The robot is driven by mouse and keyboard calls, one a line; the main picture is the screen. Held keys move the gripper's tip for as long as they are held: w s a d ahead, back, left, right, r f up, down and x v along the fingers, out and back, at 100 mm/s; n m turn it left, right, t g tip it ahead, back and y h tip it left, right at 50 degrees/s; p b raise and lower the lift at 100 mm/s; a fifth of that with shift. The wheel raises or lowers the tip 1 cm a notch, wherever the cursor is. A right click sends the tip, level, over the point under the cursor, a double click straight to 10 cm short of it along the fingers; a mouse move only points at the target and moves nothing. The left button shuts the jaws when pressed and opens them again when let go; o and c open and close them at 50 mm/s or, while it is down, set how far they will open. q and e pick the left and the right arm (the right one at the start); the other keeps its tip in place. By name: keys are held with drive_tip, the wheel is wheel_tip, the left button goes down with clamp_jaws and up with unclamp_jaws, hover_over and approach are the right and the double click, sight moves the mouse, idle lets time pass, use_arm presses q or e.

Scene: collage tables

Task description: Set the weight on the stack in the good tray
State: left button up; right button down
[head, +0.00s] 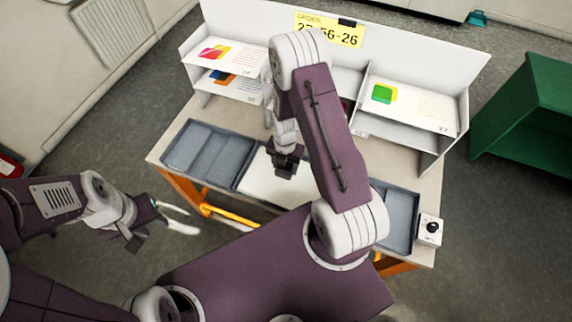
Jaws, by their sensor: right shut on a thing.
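My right gripper (286,168) points down over the white mat (268,182) in the middle of the table. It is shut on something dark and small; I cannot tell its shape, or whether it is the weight. My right arm crosses the middle of the view and hides part of the table. A grey divided tray (208,153) lies on the left of the table, and another grey tray (402,222) shows partly on the right. I see no clear stack in either and cannot tell which is the good tray. My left gripper (147,222) is open, off the table's left front.
A white box with a black knob (431,230) sits at the table's right front corner. White shelves with printed cards (412,108) and a yellow order sign (329,30) stand along the back. A green cabinet (528,115) is at the right.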

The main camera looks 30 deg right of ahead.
sight(285, 172)
wheel_tip(285, 172, down, 5)
drive_tip(key=b, duration=0.3)
drive_tip(key=shift+w+a+b, duration=0.1)
drive_tip(key=shift+w+b, duration=0.05)
drive_tip(key=shift+b, duration=0.15)
drive_tip(key=shift+f+b, duration=0.3)
drive_tip(key=shift+f, duration=0.05)
drive_tip(key=shift+r, duration=0.1)
drive_tip(key=shift+c, duration=2.1)
unclamp_jaws()
wheel_tip(285, 172, up, 9)
drive_tip(key=shift+r, duration=0.1)
